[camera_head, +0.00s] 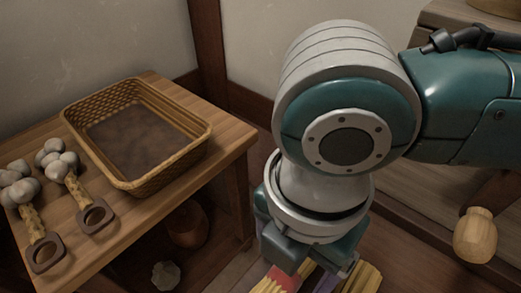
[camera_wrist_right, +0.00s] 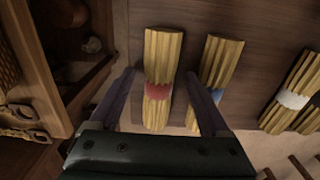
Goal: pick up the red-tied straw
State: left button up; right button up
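The red-tied straw (camera_wrist_right: 160,88) is a yellow bundle with a red band. In the right wrist view it lies between the two fingers of my right gripper (camera_wrist_right: 160,76), which is open. I see gaps on both sides of the bundle, and the height of the fingertips above it is unclear. In the head view only part of the red-tied straw (camera_head: 284,278) shows at the bottom edge, under my right gripper (camera_head: 305,268). My left gripper is not in view.
A blue-tied bundle (camera_wrist_right: 217,72) lies close on the right, near the right finger. A white-tied bundle (camera_wrist_right: 292,99) lies farther right. A wooden table (camera_head: 225,130) on the left bears a wicker basket (camera_head: 197,152) and garlic braids (camera_head: 75,185). A wooden jar (camera_head: 475,236) stands at right.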

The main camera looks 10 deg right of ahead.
grip_shut()
dwell(0.4)
jog(key=shift+r, duration=0.1)
